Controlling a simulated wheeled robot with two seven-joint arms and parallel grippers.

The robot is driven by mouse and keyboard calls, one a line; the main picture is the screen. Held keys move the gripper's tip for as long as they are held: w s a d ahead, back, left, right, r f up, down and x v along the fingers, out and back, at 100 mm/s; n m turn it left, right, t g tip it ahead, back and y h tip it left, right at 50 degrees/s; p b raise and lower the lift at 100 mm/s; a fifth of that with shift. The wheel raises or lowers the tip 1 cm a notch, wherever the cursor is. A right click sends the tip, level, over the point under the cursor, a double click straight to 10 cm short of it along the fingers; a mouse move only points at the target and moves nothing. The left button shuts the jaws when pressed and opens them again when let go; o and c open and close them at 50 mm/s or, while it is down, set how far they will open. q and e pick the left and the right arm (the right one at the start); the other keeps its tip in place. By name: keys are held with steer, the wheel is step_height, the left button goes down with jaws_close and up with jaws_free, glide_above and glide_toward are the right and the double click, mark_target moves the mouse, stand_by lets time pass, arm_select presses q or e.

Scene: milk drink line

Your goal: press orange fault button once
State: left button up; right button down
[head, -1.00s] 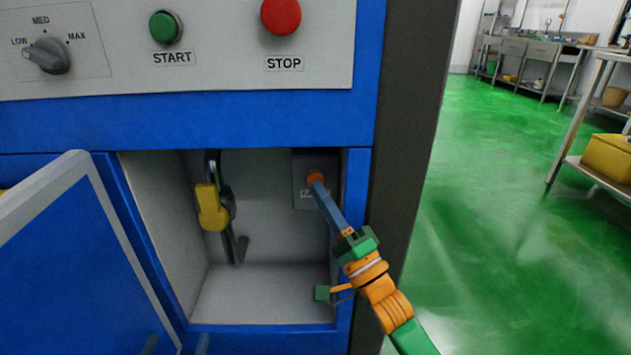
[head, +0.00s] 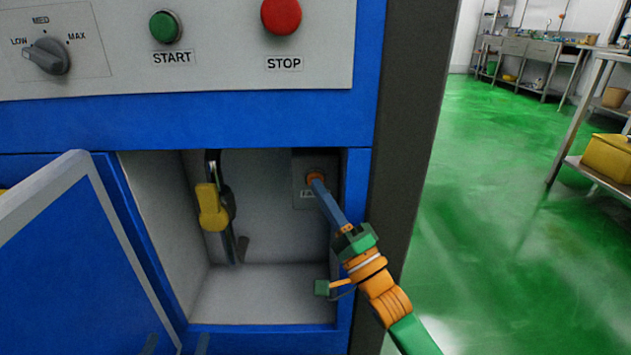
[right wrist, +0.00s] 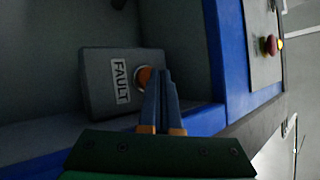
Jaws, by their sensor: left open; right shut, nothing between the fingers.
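The orange fault button (head: 314,177) sits on a grey box on the back wall of the open compartment, at its upper right. In the right wrist view the round orange button (right wrist: 144,75) shows beside the FAULT label (right wrist: 121,78). My right gripper (head: 319,183) is shut and empty, its blue fingertips at the button. In the right wrist view the fingertips (right wrist: 160,74) cover the button's right part; I cannot tell whether they touch it. My left gripper (head: 176,343) is open and empty at the bottom edge, in front of the cabinet.
The blue compartment door (head: 75,265) stands open at the left. A yellow-handled lever (head: 211,207) hangs inside, left of the button. Above are the green START button (head: 165,27), red STOP button (head: 281,15) and a speed knob (head: 46,57). Green floor is free at the right.

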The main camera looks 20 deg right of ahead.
steer(key=shift+w+d, duration=0.1)
steer(key=shift+w, duration=0.2)
stand_by(0.4)
steer(key=shift+d+r, duration=0.2)
steer(key=shift+r, duration=0.4)
stand_by(0.5)
steer(key=shift+s+a+f+p, duration=0.25)
steer(key=shift+f+p, duration=0.2)
steer(key=shift+f, duration=0.1)
steer(key=s+p, duration=0.1)
steer(key=s, duration=0.1)
steer(key=s+a+p, duration=0.1)
steer(key=s+p, duration=0.1)
steer(key=s, duration=0.1)
steer(key=shift+a+f, duration=0.1)
steer(key=shift+a, duration=0.1)
